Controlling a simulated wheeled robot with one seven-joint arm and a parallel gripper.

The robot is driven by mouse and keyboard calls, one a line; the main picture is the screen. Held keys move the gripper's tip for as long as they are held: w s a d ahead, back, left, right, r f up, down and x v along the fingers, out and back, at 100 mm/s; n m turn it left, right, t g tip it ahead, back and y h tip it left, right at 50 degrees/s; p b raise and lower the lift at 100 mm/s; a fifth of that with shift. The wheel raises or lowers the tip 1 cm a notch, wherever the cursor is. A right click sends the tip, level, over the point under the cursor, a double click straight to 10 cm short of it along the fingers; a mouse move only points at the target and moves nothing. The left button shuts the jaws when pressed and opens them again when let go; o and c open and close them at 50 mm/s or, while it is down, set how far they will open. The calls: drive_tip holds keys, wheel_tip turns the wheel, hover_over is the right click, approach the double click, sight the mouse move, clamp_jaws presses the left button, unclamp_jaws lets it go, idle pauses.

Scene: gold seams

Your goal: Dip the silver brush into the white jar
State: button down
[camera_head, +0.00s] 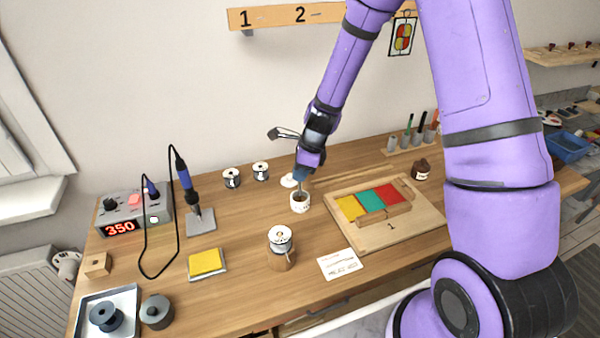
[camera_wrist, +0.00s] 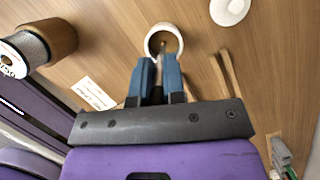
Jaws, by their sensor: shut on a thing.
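The white jar (camera_head: 300,207) stands upright and open on the wooden table, with dark contents. In the wrist view its rim (camera_wrist: 149,42) shows just beyond my fingertips. My gripper (camera_head: 301,175) is above the jar, pointing down, its blue fingers (camera_wrist: 160,66) shut on the silver brush (camera_head: 299,188). The brush's thin lower end reaches down into the jar's mouth, and in the wrist view its tip (camera_wrist: 163,46) shows inside the rim. How deep the tip sits, and whether it touches the contents, I cannot tell. The fingers hide most of the brush.
A white lid (camera_head: 289,181) lies behind the jar. A wooden board (camera_head: 425,217) with yellow, teal and red tiles is to the right. A spool on a wooden stand (camera_head: 281,258) and a white card (camera_head: 339,265) are in front. A soldering station (camera_head: 130,212) stands left.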

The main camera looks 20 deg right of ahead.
drive_tip(key=shift+r, duration=2.9)
